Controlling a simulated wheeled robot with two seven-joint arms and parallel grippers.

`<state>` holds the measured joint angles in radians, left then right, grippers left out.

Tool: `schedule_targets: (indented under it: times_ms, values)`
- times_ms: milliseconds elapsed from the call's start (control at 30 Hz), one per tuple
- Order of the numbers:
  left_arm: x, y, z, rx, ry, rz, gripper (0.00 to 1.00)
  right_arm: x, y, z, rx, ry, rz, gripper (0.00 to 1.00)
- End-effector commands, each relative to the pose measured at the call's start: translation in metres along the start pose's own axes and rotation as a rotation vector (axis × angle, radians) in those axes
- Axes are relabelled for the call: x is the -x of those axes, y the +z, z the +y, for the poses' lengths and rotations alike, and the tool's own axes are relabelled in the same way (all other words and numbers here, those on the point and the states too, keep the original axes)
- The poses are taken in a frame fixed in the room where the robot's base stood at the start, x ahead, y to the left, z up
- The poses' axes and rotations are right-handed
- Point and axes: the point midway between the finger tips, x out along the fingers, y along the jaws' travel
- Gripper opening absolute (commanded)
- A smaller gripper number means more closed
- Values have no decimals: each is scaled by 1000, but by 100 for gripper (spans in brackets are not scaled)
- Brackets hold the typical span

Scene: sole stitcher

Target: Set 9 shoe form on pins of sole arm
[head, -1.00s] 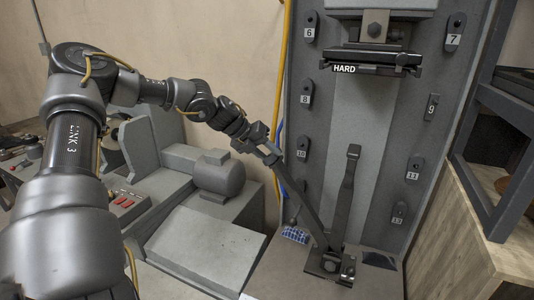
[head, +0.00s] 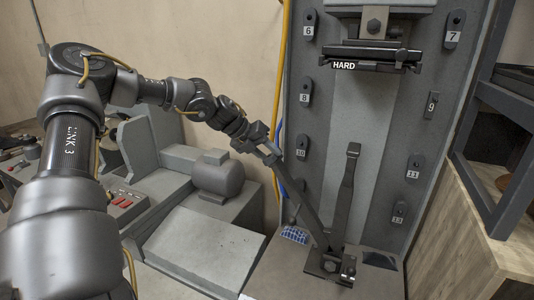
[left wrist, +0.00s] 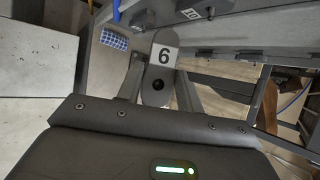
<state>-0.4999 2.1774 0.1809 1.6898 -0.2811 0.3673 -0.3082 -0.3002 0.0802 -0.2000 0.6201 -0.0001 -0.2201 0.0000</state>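My left gripper (head: 257,139) is at the upper end of the left dark bar of the sole arm (head: 303,205); a second bar (head: 350,180) rises from the same base. In the left wrist view, a rounded grey shoe form (left wrist: 153,90) with a hole stands between the fingers of the left gripper (left wrist: 160,85). Its label reads as 6 there, which fits a 9 seen upside down. The gripper appears shut on it. In the head view the wall place marked 9 (head: 432,105) shows no rounded form. Whether the form sits on pins is hidden. My right gripper is not in view.
Forms 6 (head: 309,28), 7 (head: 455,38), 8 (head: 305,97), 10 (head: 300,153) and 11 (head: 413,172) hang on the grey panel. A clamp marked HARD (head: 370,57) juts out above. A wooden cabinet (head: 470,235) stands at right.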

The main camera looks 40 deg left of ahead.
Motion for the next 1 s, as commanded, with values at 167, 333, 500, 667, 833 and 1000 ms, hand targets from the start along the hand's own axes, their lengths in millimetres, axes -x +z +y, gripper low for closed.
schedule_targets:
  times_ms: [167,333,500,667,833,1000]
  values:
    - [0,0,-1,-1,-1,-1,60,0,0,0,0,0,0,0]
    - [0,0,0,-1,0,0,62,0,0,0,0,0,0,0]
    - [2,0,1,0,1,0,62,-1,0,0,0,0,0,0]
    - [17,0,0,-2,-2,-3,62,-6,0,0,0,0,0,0]
    - [46,0,0,-2,-3,-5,62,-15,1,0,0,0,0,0]
    - [76,0,0,-1,-2,-5,62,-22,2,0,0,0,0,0]
